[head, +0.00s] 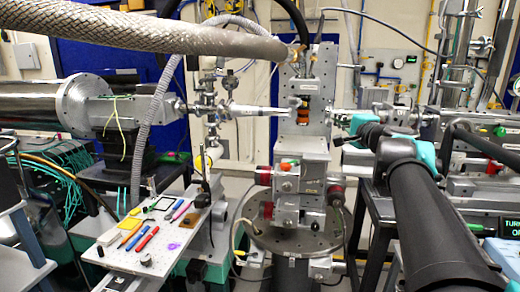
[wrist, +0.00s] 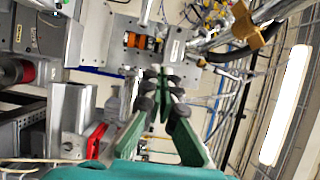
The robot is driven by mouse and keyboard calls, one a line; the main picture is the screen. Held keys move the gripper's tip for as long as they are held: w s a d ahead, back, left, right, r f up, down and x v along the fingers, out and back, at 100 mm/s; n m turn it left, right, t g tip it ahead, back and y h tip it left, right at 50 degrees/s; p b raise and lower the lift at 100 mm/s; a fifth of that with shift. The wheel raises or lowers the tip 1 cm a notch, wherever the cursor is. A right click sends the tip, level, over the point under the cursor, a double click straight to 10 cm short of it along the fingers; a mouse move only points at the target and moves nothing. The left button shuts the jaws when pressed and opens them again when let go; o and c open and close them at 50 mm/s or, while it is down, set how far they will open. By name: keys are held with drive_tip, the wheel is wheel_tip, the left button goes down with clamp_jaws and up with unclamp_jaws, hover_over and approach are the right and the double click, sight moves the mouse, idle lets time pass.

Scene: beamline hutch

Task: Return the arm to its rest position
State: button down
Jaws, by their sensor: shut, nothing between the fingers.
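My arm enters the head view from the lower right, dark with teal parts. My gripper (head: 340,141) is at its far end, just right of the upright metal sample stage (head: 318,115). In the wrist view my gripper (wrist: 158,75) shows green fingers with dark pads, drawn together at the tips and empty. They point toward the metal stage plate (wrist: 135,40) with its orange part. Whether the fingertips touch the stage cannot be told.
A small table (head: 112,262) with colored pens and small parts stands at the lower left. A braided hose (head: 160,35) crosses the top. A steel cylinder (head: 40,105) sits at left. Beamline hardware and cables crowd the right. A round pedestal plate (head: 290,245) lies below the stage.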

drive_tip(key=s+a+f+n+g+y, duration=0.1)
drive_tip(key=s+a+f+n+g, duration=0.2)
drive_tip(key=f, duration=0.6)
drive_tip(key=s+a+f+n+g, duration=0.1)
drive_tip(key=a+f+n+g, duration=0.25)
drive_tip(key=f, duration=0.55)
drive_tip(key=s+a+f+n+g+y, duration=0.15)
drive_tip(key=a+f+n, duration=0.25)
drive_tip(key=f, duration=0.6)
drive_tip(key=s+d+f+n+g+h, duration=0.2)
drive_tip(key=s+d+f+h, duration=0.1)
drive_tip(key=s+f, duration=0.3)
drive_tip(key=s+d+f+n+g+h, duration=0.3)
drive_tip(key=s+f, duration=0.3)
drive_tip(key=f, duration=0.3)
drive_tip(key=shift+f, duration=0.3)
drive_tip(key=shift+h, duration=0.25)
